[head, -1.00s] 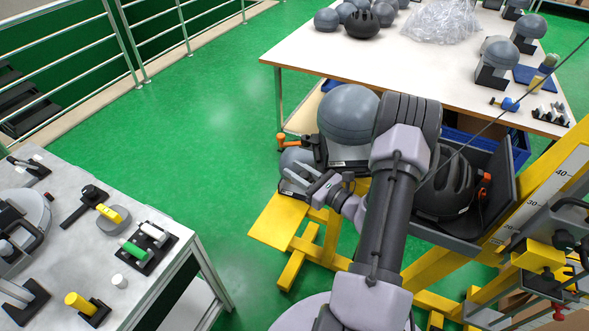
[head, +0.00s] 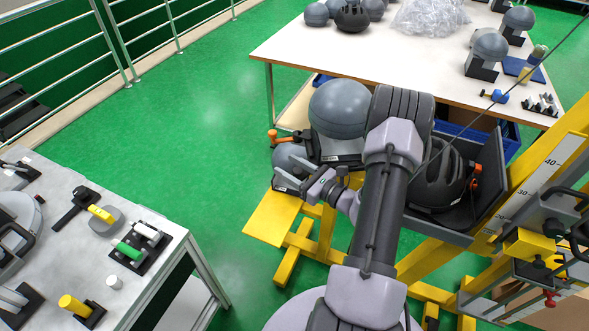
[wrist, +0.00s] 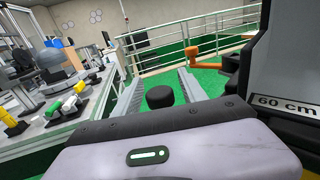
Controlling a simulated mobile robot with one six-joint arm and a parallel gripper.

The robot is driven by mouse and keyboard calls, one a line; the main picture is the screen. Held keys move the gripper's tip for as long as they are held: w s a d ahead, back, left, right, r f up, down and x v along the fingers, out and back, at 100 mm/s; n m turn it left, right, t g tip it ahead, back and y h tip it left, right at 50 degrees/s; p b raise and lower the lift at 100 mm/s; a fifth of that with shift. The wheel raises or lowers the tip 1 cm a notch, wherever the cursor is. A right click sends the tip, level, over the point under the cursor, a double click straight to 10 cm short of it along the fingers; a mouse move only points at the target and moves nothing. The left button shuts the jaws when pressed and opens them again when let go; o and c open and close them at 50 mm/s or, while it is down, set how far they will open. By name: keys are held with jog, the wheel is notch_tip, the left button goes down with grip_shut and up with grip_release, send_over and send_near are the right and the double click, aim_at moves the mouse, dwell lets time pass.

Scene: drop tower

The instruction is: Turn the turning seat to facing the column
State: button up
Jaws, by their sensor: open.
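The turning seat (head: 343,148) appears to be the dark holder under a large grey ball-shaped headform (head: 340,108), near the middle of the head view. An orange lever (head: 284,137) sticks out to its left; it also shows in the wrist view (wrist: 205,48), right of and beyond the fingers. The yellow column (head: 548,165) with a number scale stands at the right. My gripper (head: 284,181) is open, below the lever and in front of the seat, apart from the lever. A black round knob (wrist: 159,97) shows between my fingers in the wrist view. My arm hides part of the seat.
A grey bench (head: 150,285) with tools stands at the left. A white table (head: 400,60) with headforms and plastic wrap is behind. A black helmet (head: 437,180) sits right of my arm. A yellow platform (head: 268,222) lies below my gripper. Green floor is open between them.

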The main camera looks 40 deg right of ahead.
jog(key=s+d+p, duration=0.2)
jog(key=s+p, duration=0.1)
jog(key=s, duration=1.4)
jog(key=shift+d+p, duration=0.2)
jog(key=shift+p, duration=0.1)
jog(key=shift+s, duration=0.1)
jog(key=shift+c, duration=0.4)
